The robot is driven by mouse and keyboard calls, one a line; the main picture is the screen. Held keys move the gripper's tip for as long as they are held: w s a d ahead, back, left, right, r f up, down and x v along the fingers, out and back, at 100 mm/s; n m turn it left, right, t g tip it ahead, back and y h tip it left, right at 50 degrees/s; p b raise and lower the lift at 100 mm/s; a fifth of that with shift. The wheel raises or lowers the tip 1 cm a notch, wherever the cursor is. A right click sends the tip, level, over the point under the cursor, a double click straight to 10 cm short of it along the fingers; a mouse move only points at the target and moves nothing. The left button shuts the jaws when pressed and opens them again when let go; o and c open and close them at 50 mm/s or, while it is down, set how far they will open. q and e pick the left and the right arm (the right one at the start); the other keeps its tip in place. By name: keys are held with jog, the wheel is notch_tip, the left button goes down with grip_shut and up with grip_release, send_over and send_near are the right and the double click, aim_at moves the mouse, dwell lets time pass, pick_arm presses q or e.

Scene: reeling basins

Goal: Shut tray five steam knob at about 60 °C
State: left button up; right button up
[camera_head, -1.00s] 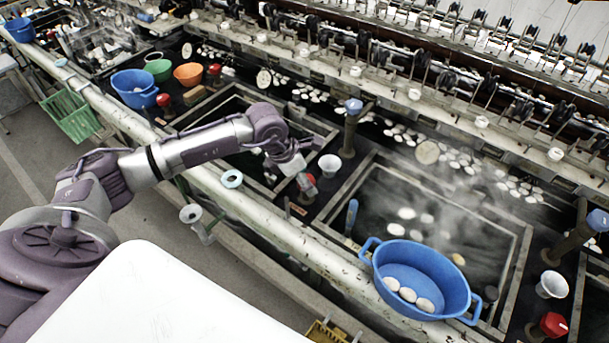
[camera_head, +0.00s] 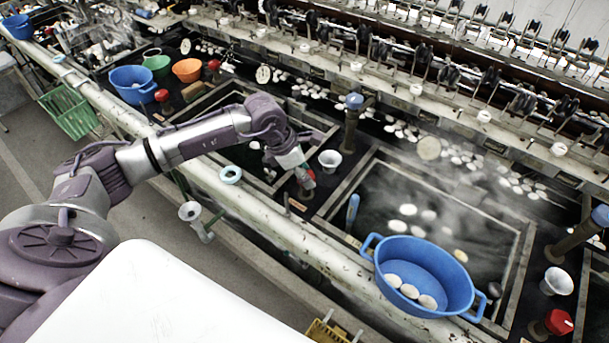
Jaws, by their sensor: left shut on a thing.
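My left arm reaches in from the left over the basins. My left gripper (camera_head: 305,178) points down at a red steam knob (camera_head: 311,174) on the dark ledge between two basins and is shut on it. Most of this knob is hidden by the fingers; only a little red shows. The basin right of the knob (camera_head: 372,172) has a grey frame, dark water, several pale cocoons and steam rising over it. I cannot read any tray number or temperature. My right gripper is out of view.
A blue colander (camera_head: 425,262) with a few cocoons sits on the steaming basin's near edge. A white funnel cup (camera_head: 330,161) and a blue-topped post (camera_head: 353,112) stand close to my gripper. Another red knob (camera_head: 559,321) is at lower right. Blue (camera_head: 133,84) and orange (camera_head: 187,70) bowls stand upper left.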

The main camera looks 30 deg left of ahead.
pick_arm(q)
jog(key=m+b, duration=0.2)
jog(key=m+g+h+b, duration=0.1)
jog(key=m+b, duration=0.1)
jog(key=b, duration=0.1)
jog(key=shift+w+f+m+b, duration=0.15)
jog(key=shift+w+m+b, duration=0.05)
jog(key=shift+m+b, duration=0.15)
jog(key=shift+r+m+g+b, duration=0.2)
jog(key=shift+m+g+b, duration=0.5)
jog(key=shift+m+b, duration=0.5)
jog(key=shift+a, duration=0.1)
jog(key=o, duration=1.1)
jog(key=shift+o, duration=0.2)
jog(key=v, duration=1.2)
jog(key=shift+a, duration=0.1)
